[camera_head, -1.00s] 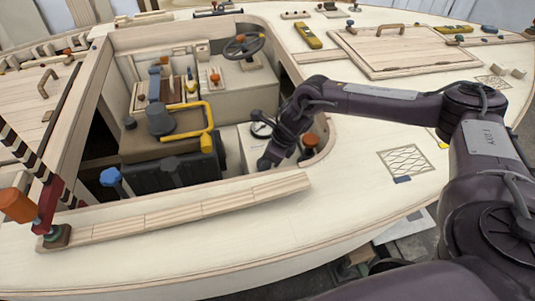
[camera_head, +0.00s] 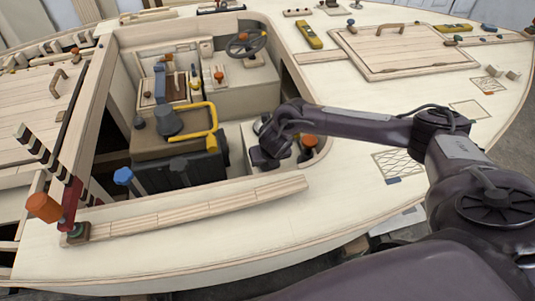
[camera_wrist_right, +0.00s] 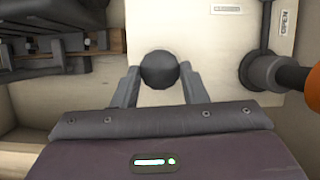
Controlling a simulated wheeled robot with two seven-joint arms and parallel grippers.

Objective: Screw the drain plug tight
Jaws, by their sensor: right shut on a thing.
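A dark round knob (camera_wrist_right: 160,66), which looks like the drain plug, stands on the pale floor of the hull opening. In the right wrist view the fingers of my right gripper (camera_wrist_right: 161,76) sit on either side of it, shut on it. In the head view my right gripper (camera_head: 264,158) is down inside the cockpit well at its right side and hides the knob. How far the plug is screwed in cannot be seen. My left gripper is not in view.
An orange-ended lever (camera_wrist_right: 312,80) stands right of the gripper, near a label plate (camera_wrist_right: 283,18). A dark box with a yellow handle (camera_head: 212,125) lies left of it in the well. The cockpit's near edge carries a plank coaming (camera_head: 200,208).

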